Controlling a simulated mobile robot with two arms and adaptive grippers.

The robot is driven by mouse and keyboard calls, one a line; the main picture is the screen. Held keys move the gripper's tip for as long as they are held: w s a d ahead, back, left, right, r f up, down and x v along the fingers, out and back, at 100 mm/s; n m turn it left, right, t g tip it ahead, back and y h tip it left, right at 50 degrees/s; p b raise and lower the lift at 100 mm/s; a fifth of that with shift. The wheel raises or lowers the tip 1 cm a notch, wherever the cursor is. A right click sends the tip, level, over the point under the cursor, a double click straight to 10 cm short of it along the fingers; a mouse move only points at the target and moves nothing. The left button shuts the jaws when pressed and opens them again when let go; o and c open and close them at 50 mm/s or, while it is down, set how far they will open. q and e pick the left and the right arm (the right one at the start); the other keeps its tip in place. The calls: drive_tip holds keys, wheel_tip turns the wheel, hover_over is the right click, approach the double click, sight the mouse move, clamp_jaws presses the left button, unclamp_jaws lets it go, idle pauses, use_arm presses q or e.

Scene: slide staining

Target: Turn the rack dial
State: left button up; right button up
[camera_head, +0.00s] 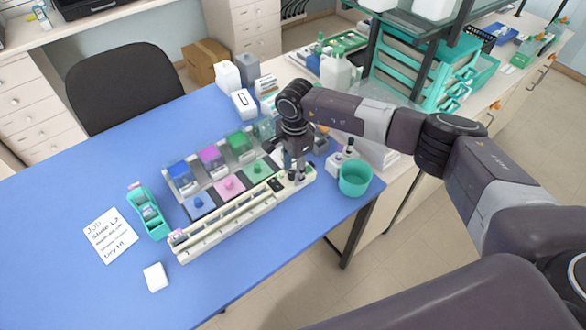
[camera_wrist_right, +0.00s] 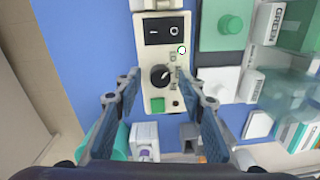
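The rack (camera_head: 222,232) is a long cream frame lying diagonally on the blue table. Its control panel (camera_wrist_right: 152,93) shows in the right wrist view with a round black dial (camera_wrist_right: 160,76), a black rocker switch and a green button. My right gripper (camera_wrist_right: 159,82) is open and points down at the panel, with one finger on each side of the dial. I cannot tell whether the fingers touch it. In the head view my right gripper (camera_head: 297,176) is over the rack's right end and hides the dial. My left gripper is not in view.
Staining jars with blue, pink and green contents (camera_head: 210,158) stand behind the rack. A teal cup (camera_head: 354,180) is close right of the gripper. A teal slide holder (camera_head: 148,214), a note (camera_head: 109,236) and a white block (camera_head: 156,277) lie left.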

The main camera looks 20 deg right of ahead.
clamp_jaws()
drive_tip(key=m+b, duration=0.3)
drive_tip(key=shift+f+m, duration=0.2)
drive_tip(key=shift+m, duration=0.1)
drive_tip(key=m+b, duration=0.4)
drive_tip(key=m, duration=0.1)
drive_tip(key=shift+a+b, duration=0.1)
drive_tip(key=shift+b, duration=0.2)
drive_tip(key=m+b, duration=0.3)
drive_tip(key=m, duration=0.2)
drive_tip(key=shift+r+m+h, duration=0.1)
drive_tip(key=shift+m+h, duration=0.2)
drive_tip(key=shift+m, duration=0.1)
drive_tip(key=m+b, duration=0.3)
drive_tip(key=m, duration=0.2)
drive_tip(key=shift+a+r+m+g, duration=0.1)
drive_tip(key=shift+r+m+g, duration=0.05)
drive_tip(key=shift+m+g, duration=0.15)
